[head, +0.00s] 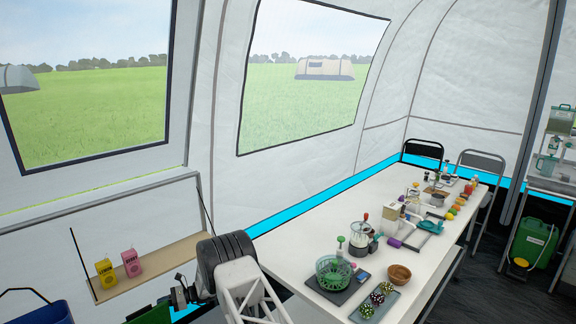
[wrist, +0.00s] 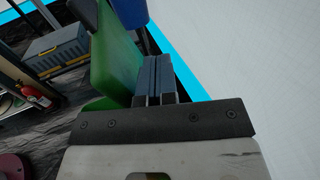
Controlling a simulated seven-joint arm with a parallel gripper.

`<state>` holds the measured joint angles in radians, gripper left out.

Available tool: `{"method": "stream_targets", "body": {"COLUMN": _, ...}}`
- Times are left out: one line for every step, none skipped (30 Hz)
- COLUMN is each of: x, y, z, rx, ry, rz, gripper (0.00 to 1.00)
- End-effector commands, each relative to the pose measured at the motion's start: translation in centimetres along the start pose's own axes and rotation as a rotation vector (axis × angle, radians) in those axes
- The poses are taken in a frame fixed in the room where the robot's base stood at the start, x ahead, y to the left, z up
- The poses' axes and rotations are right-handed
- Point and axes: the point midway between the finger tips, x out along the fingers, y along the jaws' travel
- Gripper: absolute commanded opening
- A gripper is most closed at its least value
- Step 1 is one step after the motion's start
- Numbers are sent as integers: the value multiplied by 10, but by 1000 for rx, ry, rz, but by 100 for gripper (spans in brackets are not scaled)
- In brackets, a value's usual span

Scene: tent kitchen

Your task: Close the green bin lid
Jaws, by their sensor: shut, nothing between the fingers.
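A flat green panel, which looks like the green bin lid (wrist: 115,55), stands raised beside my fingers in the wrist view. Another green edge (wrist: 105,103), perhaps the bin's body, shows below it. Part of the green bin (head: 152,314) also shows at the bottom edge of the head view, mostly cut off. My gripper (wrist: 155,80) is shut and empty, its fingers just right of the panel; I cannot tell whether they touch it. In the head view my gripper (head: 180,295) is close to the green bin, below the wall shelf.
A blue bin (head: 38,312) stands left of the green one. A wall shelf (head: 150,265) with yellow and pink cartons is just above. A long white table (head: 290,258) with many items is on the right. A grey-blue crate (wrist: 58,50) and a fire extinguisher (wrist: 33,96) are at left.

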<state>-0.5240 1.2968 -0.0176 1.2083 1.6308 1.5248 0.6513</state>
Motion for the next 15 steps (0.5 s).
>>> {"method": "stream_targets", "body": {"x": -1, "y": 4, "z": -1, "rx": 2, "ry": 0, "rz": 0, "gripper": 0}}
{"method": "stream_targets", "body": {"x": -2, "y": 5, "z": -1, "rx": 3, "ry": 0, "rz": 0, "gripper": 0}}
{"method": "stream_targets", "body": {"x": -2, "y": 7, "z": -2, "rx": 3, "ry": 0, "rz": 0, "gripper": 0}}
{"method": "stream_targets", "body": {"x": -3, "y": 9, "z": -1, "rx": 3, "ry": 0, "rz": 0, "gripper": 0}}
{"method": "stream_targets", "body": {"x": -4, "y": 10, "z": -1, "rx": 3, "ry": 0, "rz": 0, "gripper": 0}}
{"method": "stream_targets", "body": {"x": -4, "y": 12, "z": 0, "rx": 2, "ry": 0, "rz": 0, "gripper": 0}}
{"method": "stream_targets", "body": {"x": -5, "y": 13, "z": 0, "rx": 2, "ry": 0, "rz": 0, "gripper": 0}}
{"method": "stream_targets", "body": {"x": -5, "y": 15, "z": 0, "rx": 1, "ry": 0, "rz": 0, "gripper": 0}}
{"method": "stream_targets", "body": {"x": -6, "y": 17, "z": 0, "rx": 2, "ry": 0, "rz": 0, "gripper": 0}}
{"method": "stream_targets", "body": {"x": -6, "y": 18, "z": -1, "rx": 2, "ry": 0, "rz": 0, "gripper": 0}}
{"method": "stream_targets", "body": {"x": -6, "y": 19, "z": -1, "rx": 2, "ry": 0, "rz": 0, "gripper": 0}}
{"method": "stream_targets", "body": {"x": -7, "y": 20, "z": -2, "rx": 2, "ry": 0, "rz": 0, "gripper": 0}}
{"method": "stream_targets", "body": {"x": -7, "y": 21, "z": -2, "rx": 2, "ry": 0, "rz": 0, "gripper": 0}}
{"method": "stream_targets", "body": {"x": -7, "y": 21, "z": -2, "rx": 2, "ry": 0, "rz": 0, "gripper": 0}}
{"method": "stream_targets", "body": {"x": -7, "y": 21, "z": -2, "rx": 2, "ry": 0, "rz": 0, "gripper": 0}}
